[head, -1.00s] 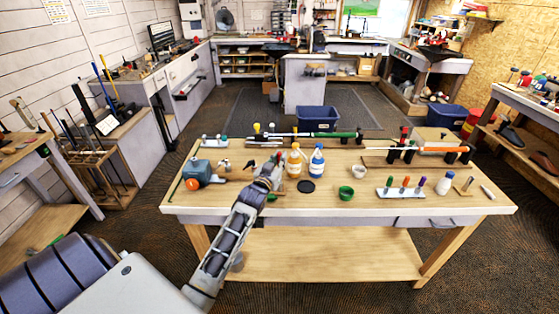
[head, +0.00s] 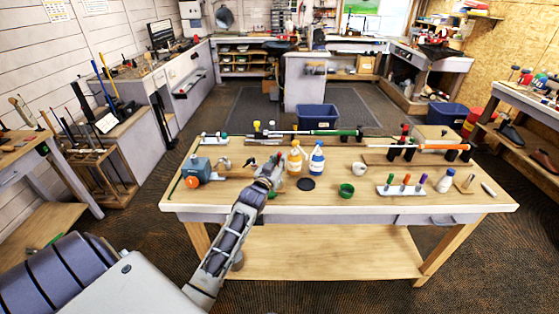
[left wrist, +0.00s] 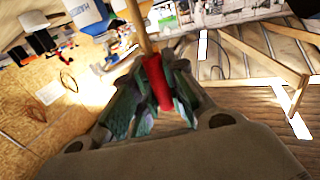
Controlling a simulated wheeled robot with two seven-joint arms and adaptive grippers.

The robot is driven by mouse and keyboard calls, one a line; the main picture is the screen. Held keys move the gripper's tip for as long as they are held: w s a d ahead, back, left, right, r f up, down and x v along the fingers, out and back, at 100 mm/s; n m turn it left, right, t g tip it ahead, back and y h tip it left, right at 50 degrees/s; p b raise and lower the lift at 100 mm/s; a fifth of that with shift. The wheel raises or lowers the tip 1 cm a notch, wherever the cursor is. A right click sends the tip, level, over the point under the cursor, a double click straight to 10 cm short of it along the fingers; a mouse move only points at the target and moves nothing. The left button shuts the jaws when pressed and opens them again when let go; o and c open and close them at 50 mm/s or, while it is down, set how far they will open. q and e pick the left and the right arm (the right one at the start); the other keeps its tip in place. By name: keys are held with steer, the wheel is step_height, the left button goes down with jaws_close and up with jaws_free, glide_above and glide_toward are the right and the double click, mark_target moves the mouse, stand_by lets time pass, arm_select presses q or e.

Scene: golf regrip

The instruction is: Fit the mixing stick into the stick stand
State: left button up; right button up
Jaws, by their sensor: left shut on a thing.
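The mixing stick shows in the left wrist view as a tan shaft (left wrist: 138,28) with a red grip (left wrist: 158,82). My left gripper (left wrist: 157,95) is shut around the red grip, and the shaft points away from the fingers. In the head view my left gripper (head: 270,172) is above the workbench's front left part, left of the glue bottles. Only a hint of red shows there, and the stick's tip cannot be made out. A white stand (head: 400,194) with upright green, orange and purple handles, apparently the stick stand, is at the bench's right, well apart from the gripper. My right gripper is out of view.
On the workbench (head: 330,205), an orange bottle (head: 295,160), a blue bottle (head: 317,160), a black disc (head: 305,184) and a green cup (head: 346,190) lie between gripper and stand. A white mug (head: 360,169) and a white bottle (head: 446,184) are near. Golf clubs lie across the back.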

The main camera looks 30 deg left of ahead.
arm_select(q)
steer(key=shift+f+b, duration=1.15)
steer(key=shift+f, duration=0.9)
stand_by(0.6)
steer(key=o, duration=0.9)
steer(key=shift+c, duration=0.2)
steer(key=shift+s, duration=0.2)
steer(key=s+d, duration=0.2)
steer(key=s, duration=0.9)
steer(key=shift+s, duration=0.25)
steer(key=shift+d, duration=0.15)
stand_by(1.0)
